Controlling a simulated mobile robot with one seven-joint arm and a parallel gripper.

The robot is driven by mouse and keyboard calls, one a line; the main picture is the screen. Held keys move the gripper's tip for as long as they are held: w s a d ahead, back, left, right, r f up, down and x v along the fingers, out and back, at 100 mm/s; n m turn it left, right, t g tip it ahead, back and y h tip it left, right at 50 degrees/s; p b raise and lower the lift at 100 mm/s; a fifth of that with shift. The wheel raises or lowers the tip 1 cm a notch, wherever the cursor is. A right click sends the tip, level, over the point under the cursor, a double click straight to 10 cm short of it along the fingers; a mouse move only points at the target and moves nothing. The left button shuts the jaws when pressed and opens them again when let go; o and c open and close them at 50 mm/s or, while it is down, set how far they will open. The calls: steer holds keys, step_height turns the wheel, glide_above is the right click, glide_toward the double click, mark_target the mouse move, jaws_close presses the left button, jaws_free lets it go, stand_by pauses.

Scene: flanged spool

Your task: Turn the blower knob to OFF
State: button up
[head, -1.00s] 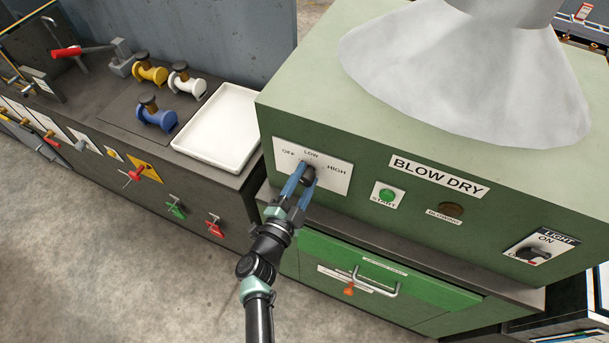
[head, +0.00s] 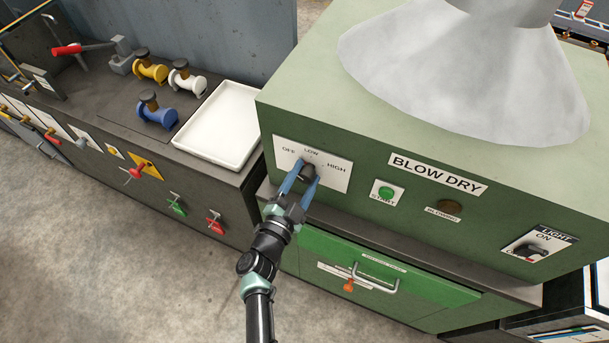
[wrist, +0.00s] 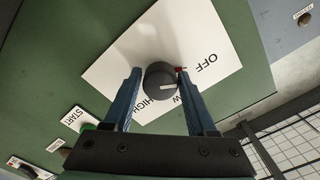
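The blower knob (head: 307,172) is dark and round, on a white plate (head: 338,178) marked OFF, LOW and HIGH on the green BLOW DRY cabinet. In the wrist view the knob (wrist: 160,82) shows a short white mark on its face. A small red mark shows by the right fingertip, near OFF. LOW is partly hidden by that finger. I cannot tell the exact knob setting. My gripper (head: 306,174) is open, its blue fingers on either side of the knob. In the wrist view my gripper (wrist: 158,72) has a clear gap at the left finger; the right finger is closer.
A green START button (head: 386,193), a brown indicator (head: 450,207) and a LIGHT switch (head: 531,252) sit to the right. A drawer handle (head: 376,278) is below. A white tray (head: 216,128) and several coloured spools lie on the bench at left.

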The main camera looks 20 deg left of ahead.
steer(key=shift+o, duration=1.2)
steer(key=shift+s, duration=0.1)
steer(key=s, duration=1.2)
steer(key=shift+s+a, duration=0.2)
steer(key=shift+s, duration=0.2)
